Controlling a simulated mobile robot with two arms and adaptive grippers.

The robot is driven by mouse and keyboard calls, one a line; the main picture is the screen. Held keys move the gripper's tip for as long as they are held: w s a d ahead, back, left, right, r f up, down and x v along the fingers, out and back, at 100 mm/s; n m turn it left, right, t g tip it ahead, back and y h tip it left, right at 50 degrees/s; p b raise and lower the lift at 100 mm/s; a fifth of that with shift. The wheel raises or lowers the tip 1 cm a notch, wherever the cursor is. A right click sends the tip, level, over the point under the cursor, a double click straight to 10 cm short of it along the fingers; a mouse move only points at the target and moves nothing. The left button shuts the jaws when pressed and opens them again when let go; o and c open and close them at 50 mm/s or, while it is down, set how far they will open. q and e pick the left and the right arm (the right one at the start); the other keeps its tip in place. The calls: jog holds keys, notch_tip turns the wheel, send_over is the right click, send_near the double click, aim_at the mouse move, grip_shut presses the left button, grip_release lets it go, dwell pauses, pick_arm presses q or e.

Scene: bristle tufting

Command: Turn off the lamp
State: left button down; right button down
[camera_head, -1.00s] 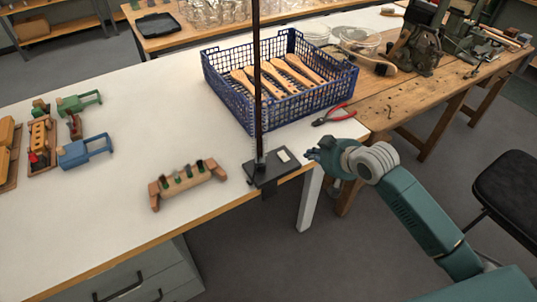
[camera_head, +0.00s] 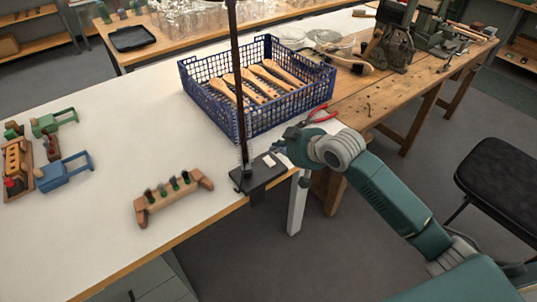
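The lamp shows as a dark base plate (camera_head: 262,176) at the white table's front right edge, with a thin dark pole (camera_head: 237,80) rising out of the top of the picture. Its head and light are out of view. A small pale switch-like patch (camera_head: 268,160) is on the base's top. My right gripper (camera_head: 281,147) is just right of and beyond this patch, close to the base. Its fingers are small and dark, and I cannot tell whether they are open or touch the base. My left gripper is not in view.
A blue crate (camera_head: 222,105) with wooden handles stands behind the pole. Red-handled pliers (camera_head: 320,114) lie just beyond my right wrist. A wooden stand with green pegs (camera_head: 172,198) is left of the base.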

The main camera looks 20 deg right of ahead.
send_over(267, 161)
jog(key=f, duration=0.1)
jog(key=s+f, duration=0.1)
jog(key=f, duration=0.1)
jog(key=shift+d+f, duration=0.1)
jog(key=shift+f, duration=0.05)
notch_tip(267, 161, down, 3)
jog(key=shift+d+r+p, duration=0.1)
jog(key=shift+r+p, duration=0.1)
jog(key=shift+p, duration=0.15)
jog(key=shift+w+f, duration=0.1)
jog(key=shift+f, duration=0.55)
jog(key=shift+f, duration=0.1)
jog(key=shift+w+f+p, duration=0.1)
jog(key=shift+w+p, duration=0.05)
jog(key=shift+p, duration=0.2)
jog(key=shift+f, duration=0.1)
jog(key=shift+w, duration=0.15)
